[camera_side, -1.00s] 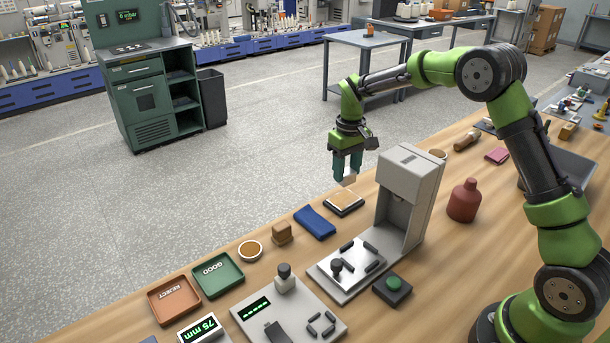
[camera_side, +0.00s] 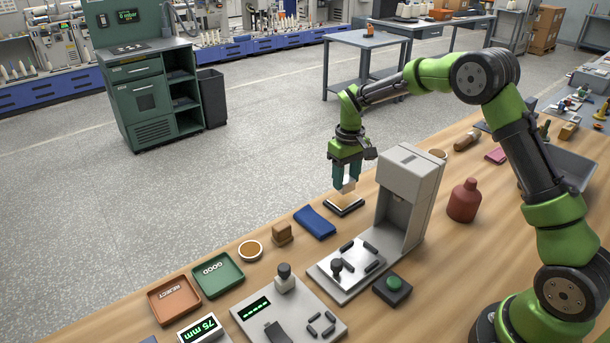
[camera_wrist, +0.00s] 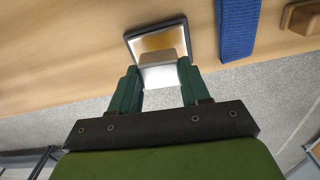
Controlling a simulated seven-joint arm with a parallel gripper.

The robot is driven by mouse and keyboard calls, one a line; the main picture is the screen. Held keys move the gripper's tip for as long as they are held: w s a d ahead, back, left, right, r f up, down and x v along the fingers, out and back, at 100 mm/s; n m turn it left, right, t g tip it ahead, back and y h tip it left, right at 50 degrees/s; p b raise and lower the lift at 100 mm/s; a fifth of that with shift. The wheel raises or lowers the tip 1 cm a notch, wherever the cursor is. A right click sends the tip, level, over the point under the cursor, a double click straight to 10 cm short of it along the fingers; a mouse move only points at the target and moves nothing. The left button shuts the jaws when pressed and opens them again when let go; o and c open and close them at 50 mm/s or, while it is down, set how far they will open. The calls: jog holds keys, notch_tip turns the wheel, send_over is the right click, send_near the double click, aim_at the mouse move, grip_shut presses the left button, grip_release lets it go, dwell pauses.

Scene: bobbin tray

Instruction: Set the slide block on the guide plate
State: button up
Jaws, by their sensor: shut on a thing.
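My gripper (camera_side: 346,184) is shut on a small pale block (camera_side: 348,187), which I take to be the slide block. In the wrist view my gripper (camera_wrist: 158,80) has its two green fingers on either side of the light grey block (camera_wrist: 160,76). Just beneath the block is a square, shiny plate with a dark rim (camera_side: 345,209), probably the guide plate; it also shows in the wrist view (camera_wrist: 150,42). The block hides part of this plate. I cannot tell whether the block touches it.
A blue cloth (camera_side: 315,222) and a tan block (camera_side: 282,233) lie left of the plate. A tall grey press (camera_side: 408,190) stands close on the right, its base carrying black guides. A red bottle (camera_side: 464,201) is behind. The bench edge runs close past the plate.

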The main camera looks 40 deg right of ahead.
jog(key=shift+f, duration=0.2)
jog(key=shift+f, duration=1.1)
jog(key=o, duration=1.2)
